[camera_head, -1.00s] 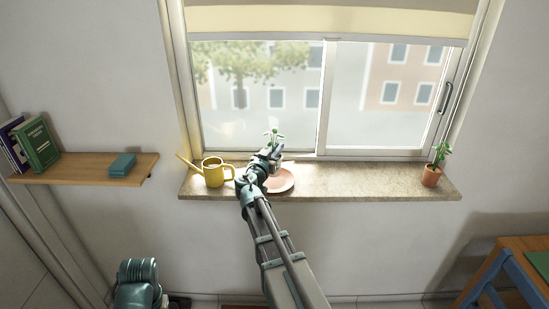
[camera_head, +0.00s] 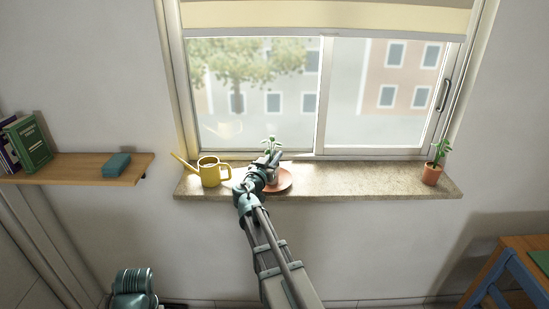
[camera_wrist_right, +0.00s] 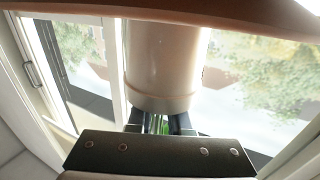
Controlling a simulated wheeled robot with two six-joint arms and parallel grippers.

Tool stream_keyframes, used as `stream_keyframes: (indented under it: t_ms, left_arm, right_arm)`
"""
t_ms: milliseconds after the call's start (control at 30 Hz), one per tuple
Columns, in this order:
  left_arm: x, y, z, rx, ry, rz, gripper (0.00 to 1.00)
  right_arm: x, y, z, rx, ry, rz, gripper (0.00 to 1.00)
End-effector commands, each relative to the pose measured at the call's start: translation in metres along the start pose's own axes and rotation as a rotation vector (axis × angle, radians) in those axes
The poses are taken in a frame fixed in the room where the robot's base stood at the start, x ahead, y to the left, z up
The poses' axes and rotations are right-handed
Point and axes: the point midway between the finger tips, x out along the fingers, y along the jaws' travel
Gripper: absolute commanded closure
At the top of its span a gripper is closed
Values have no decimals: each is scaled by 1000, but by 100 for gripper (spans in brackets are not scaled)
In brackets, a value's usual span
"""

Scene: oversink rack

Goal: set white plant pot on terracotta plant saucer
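The white plant pot (camera_wrist_right: 163,65) fills the middle of the right wrist view, which shows it upside down. A terracotta rim, the plant saucer (camera_wrist_right: 160,12), crosses in front of the pot's base. In the head view the saucer (camera_head: 284,184) lies on the window sill, and green leaves (camera_head: 271,142) rise just beyond my right gripper (camera_head: 272,160). The gripper mostly hides the pot there. The fingers (camera_wrist_right: 157,124) meet the pot near its rim, with green showing between them; their tips are hidden. Whether the base touches the saucer is unclear.
A yellow watering can (camera_head: 211,175) stands on the sill (camera_head: 350,182) just left of the saucer. A terracotta pot with a plant (camera_head: 431,175) stands at the sill's right end. The sill between is clear. The window (camera_head: 320,100) is close behind.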

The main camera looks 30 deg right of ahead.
Motion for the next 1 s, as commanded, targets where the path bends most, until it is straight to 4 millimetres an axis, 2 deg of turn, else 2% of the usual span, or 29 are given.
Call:
stream_keyframes:
  t_ms: [33,100,467,800,1000]
  left_arm:
    - [0,0,0,0,0,0,50]
    - [0,0,0,0,0,0,50]
    - [-6,-1,0,0,0,0,50]
    - [-3,0,0,0,0,0,50]
    - [-3,0,0,0,0,0,50]
  right_arm:
    - [0,0,0,0,0,0,72]
    - [0,0,0,0,0,0,61]
    - [0,0,-6,0,0,0,61]
    - [-67,2,-3,0,0,-3,61]
    - [-101,1,-3,0,0,-2,61]
